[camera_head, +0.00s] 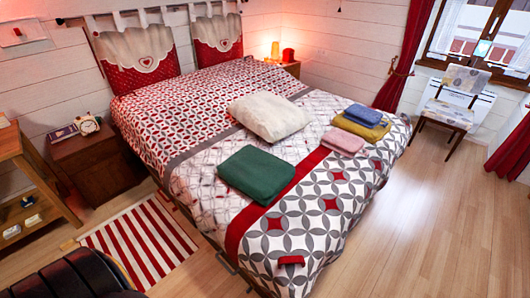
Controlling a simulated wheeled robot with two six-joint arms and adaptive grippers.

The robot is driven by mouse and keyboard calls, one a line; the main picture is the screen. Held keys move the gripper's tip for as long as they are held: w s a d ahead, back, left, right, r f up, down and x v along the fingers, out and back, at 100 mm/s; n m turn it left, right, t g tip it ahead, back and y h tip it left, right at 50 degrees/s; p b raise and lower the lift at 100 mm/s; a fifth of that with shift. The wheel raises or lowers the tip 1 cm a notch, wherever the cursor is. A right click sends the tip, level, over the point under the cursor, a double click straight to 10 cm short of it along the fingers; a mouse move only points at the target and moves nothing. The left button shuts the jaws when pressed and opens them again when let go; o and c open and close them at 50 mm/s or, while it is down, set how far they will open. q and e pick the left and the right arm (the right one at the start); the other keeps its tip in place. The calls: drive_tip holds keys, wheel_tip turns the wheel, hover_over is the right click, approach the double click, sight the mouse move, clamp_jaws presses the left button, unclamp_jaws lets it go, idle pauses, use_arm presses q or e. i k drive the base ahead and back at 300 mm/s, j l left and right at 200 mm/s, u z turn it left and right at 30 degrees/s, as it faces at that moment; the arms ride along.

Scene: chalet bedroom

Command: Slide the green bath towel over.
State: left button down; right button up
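The green bath towel (256,173) lies folded flat on the bed (290,218), on the side nearer to me. It rests on the patterned cover, left of a red band. A cream pillow (268,117) lies just beyond it, and a folded pink towel (343,141) lies to its right, apart from it. A mustard towel (362,127) and a blue towel (363,114) lie partly overlapping behind the pink one. Neither of my grippers is in view, and nothing touches the green towel.
A nightstand (95,165) with a clock and a wooden shelf (38,190) stand left of the bed. A red-striped rug (140,243) lies on the floor there. A dark padded object (75,278) fills the bottom left corner. Wooden floor (430,215) is clear at right; a chair (450,108) stands by the window.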

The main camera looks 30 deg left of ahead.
sight(261, 174)
drive_tip(key=j+z, duration=0.3)
drive_tip(key=j, duration=0.2)
drive_tip(key=j+z, duration=0.35)
drive_tip(key=j, duration=0.15)
drive_tip(key=k+j+z, duration=0.15)
drive_tip(key=j+z, duration=0.15)
drive_tip(key=j, duration=0.15)
drive_tip(key=k+j+z, duration=0.2)
drive_tip(key=j+z, duration=0.15)
drive_tip(key=k+j, duration=0.2)
drive_tip(key=j, duration=0.2)
drive_tip(key=k+j, duration=0.15)
drive_tip(key=j, duration=0.3)
drive_tip(key=k+j+z, duration=0.1)
drive_tip(key=j, duration=0.3)
drive_tip(key=k+j, duration=0.5)
drive_tip(key=j, duration=0.3)
drive_tip(key=k+j, duration=0.2)
drive_tip(key=j, duration=0.2)
drive_tip(key=i+j+z, duration=0.05)
